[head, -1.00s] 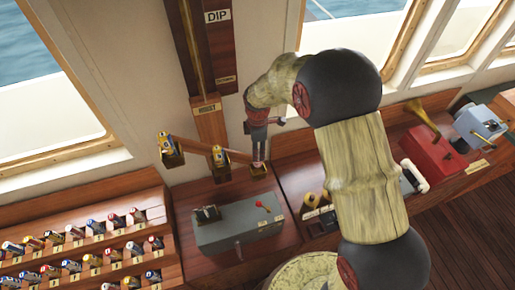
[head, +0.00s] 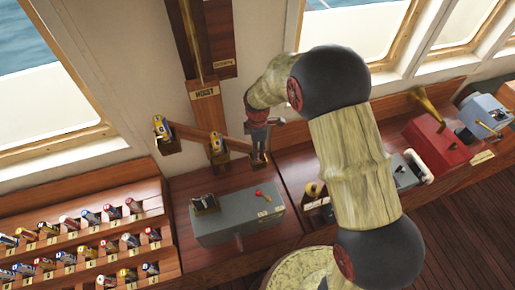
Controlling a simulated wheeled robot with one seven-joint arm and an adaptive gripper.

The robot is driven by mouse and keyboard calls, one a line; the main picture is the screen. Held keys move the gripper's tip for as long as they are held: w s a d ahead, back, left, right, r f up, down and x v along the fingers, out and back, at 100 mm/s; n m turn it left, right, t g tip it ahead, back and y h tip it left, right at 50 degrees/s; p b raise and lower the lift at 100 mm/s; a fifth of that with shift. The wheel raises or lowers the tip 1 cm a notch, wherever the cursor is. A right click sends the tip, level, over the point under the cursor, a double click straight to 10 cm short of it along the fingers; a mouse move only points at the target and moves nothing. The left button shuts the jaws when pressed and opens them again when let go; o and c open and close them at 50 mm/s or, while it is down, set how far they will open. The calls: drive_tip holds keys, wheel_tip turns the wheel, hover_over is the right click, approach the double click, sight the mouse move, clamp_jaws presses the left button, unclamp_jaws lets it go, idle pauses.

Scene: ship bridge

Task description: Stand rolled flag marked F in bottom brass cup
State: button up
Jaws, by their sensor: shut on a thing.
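A slanted wooden bar (head: 190,133) on the wall carries three brass cups. The top cup (head: 160,146) at the left and the middle cup (head: 219,158) each hold an upright rolled flag. The bottom brass cup (head: 259,167) is at the right, lowest end. My gripper (head: 258,154) points down right at this cup, its fingers close together and shut on a thin thing. That is the rolled flag, mostly hidden by the fingers; its F mark cannot be read. I cannot tell how deep it sits in the cup.
A rack of labelled rolled flags (head: 75,225) stands at the left. A grey box with a red-knobbed lever (head: 235,222) sits on the bench below the cups. A red box (head: 440,145) and a blue-grey box (head: 485,115) stand at the right. A HOIST post (head: 205,95) rises behind the bar.

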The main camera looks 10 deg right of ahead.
idle(0.4)
drive_tip(key=o, duration=1.3)
wheel_tip(320, 180, up, 12)
